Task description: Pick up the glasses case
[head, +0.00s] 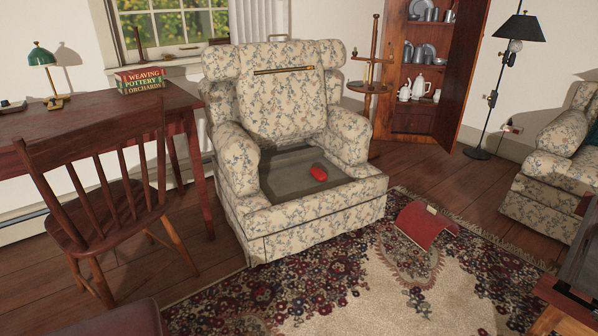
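A small bright red object (318,173) with a rounded shape lies in the grey seat well of the floral armchair (312,222). It looks like the glasses case, though it is too small to make out any hinge or lid. It lies right of the middle of the seat, near the inner side of the right armrest. Nothing covers it. Neither of my grippers shows in the head view.
A dark red book-like object (427,226) lies on the patterned rug (390,305) right of the armchair. A wooden chair (95,195) and desk (185,97) stand left. A tiered stand (374,87) stands behind the armchair.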

